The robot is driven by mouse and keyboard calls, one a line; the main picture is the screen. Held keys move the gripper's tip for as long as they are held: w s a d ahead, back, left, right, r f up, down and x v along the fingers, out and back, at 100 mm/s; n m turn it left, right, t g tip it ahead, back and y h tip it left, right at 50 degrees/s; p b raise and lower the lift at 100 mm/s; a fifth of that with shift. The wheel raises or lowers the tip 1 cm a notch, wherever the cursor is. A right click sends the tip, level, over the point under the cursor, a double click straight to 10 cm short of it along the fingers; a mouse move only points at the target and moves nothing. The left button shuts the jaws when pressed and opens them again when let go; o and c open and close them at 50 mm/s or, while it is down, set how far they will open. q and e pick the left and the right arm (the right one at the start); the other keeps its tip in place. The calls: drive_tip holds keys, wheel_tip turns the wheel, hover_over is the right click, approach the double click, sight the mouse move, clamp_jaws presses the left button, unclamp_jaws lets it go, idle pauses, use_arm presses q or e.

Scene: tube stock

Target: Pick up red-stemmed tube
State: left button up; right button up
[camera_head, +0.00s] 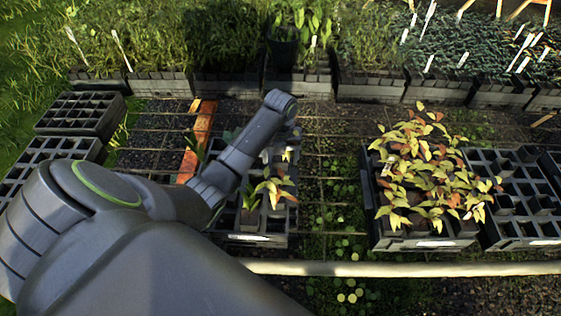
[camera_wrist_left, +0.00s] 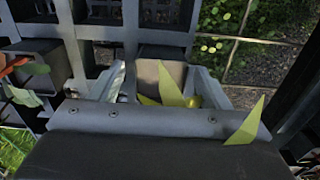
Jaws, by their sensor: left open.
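In the left wrist view my left gripper (camera_wrist_left: 160,88) is open, with its two fingers on either side of a small tube with a brownish face (camera_wrist_left: 165,75). Yellow-green leaves (camera_wrist_left: 172,88) show between and over the fingers. I cannot tell whether the fingers touch the tube. A plant with red stems (camera_wrist_left: 14,66) and green leaves stands in a dark tube at the left edge of that view. In the head view, plants with green and reddish leaves (camera_head: 272,187) stand in a black tray (camera_head: 250,240), partly behind my left arm. The gripper's fingertips are hidden there.
A tray of yellow and red leafed plants (camera_head: 425,170) stands at right, beside an emptier cell tray (camera_head: 520,190). Empty black trays (camera_head: 80,113) lie at left. Dense potted rows (camera_head: 230,82) line the back. A pale rail (camera_head: 400,268) crosses the front.

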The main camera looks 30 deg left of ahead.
use_arm(q)
drive_tip(key=shift+f, duration=0.1)
drive_tip(key=shift+c, duration=0.4)
drive_tip(key=c, duration=1.4)
